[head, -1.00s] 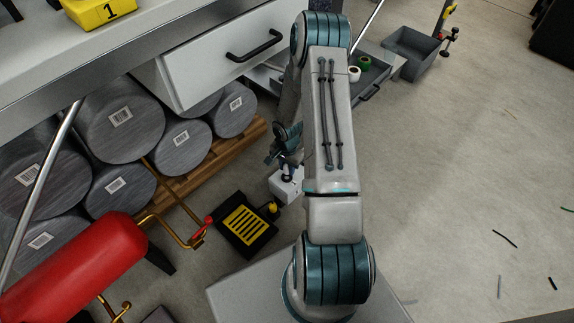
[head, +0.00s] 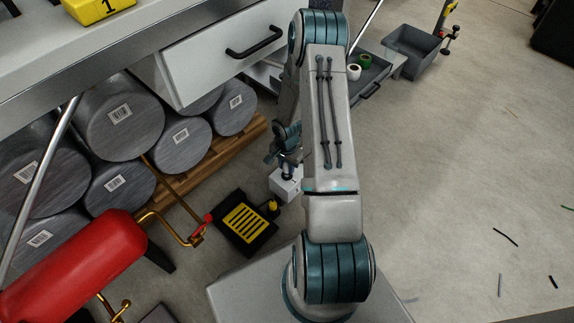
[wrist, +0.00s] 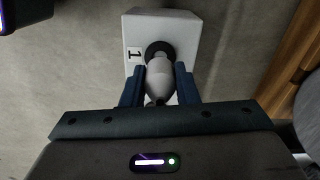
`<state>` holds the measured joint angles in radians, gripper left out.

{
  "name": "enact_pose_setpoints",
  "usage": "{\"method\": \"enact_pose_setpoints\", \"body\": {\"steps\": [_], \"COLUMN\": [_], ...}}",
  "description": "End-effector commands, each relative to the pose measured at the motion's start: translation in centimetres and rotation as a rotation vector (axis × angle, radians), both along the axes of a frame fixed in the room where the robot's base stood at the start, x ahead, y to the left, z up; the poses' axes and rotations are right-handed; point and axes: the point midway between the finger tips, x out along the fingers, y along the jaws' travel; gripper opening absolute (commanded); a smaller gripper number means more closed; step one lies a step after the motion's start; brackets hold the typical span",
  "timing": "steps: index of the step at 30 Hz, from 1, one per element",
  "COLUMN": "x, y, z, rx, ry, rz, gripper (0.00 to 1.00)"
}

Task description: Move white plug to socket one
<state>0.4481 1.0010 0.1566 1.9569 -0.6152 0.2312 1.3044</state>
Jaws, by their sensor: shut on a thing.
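My gripper (wrist: 159,80) is shut on the white plug (wrist: 158,76), which sits between its two dark blue fingers in the wrist view. Socket one is a white box (wrist: 185,27) with a label "1" (wrist: 134,56) on its face and a black round opening (wrist: 159,48). The plug's front end is at the black opening; how deep it sits cannot be told. In the head view the box (head: 284,187) is on the floor, with my gripper (head: 286,168) just above it. My arm partly hides the box, and the plug is hard to make out there.
A black and yellow pedal (head: 243,223) lies left of the box. A red cylinder (head: 85,262) with brass pipes is at the lower left. Grey drums (head: 122,117) lie on a wooden pallet (head: 205,163) under the bench. Open floor (head: 470,170) lies to the right.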

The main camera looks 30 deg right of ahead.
Motion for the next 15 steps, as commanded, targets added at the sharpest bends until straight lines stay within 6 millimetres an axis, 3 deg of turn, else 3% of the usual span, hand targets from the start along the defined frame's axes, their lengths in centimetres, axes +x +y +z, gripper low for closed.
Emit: {"method": "enact_pose_setpoints", "body": {"steps": [15], "x": [0.0], "y": [0.0], "z": [-1.1], "rx": [0.000], "ry": [0.000], "rz": [0.001], "gripper": [0.05]}}
